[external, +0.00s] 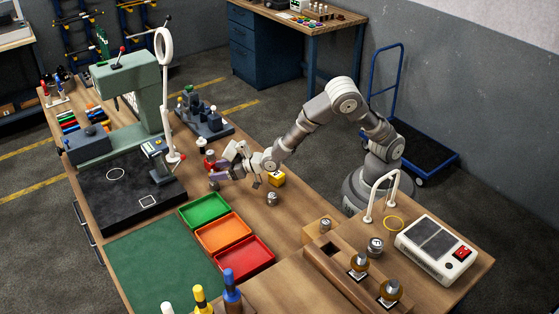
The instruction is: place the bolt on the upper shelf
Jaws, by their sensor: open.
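My gripper (213,174) is open and reaches left over the middle of the workbench, near the green press. Its fingers are small here, and I cannot tell whether anything lies between them. No bolt can be made out with certainty. A small metallic piece (272,199) stands on the bench to the right of the gripper, apart from it. Similar metallic pieces stand near the raised wooden block, one at its left end (325,224) and one behind it (375,246). I cannot tell which surface is the upper shelf.
Green (204,211), orange (224,234) and red (245,258) trays lie in front of the gripper. The green press (128,90) stands at the left. A yellow block (276,179) sits beside my arm. A white scale (437,249) is at the right. The green mat (160,262) is mostly clear.

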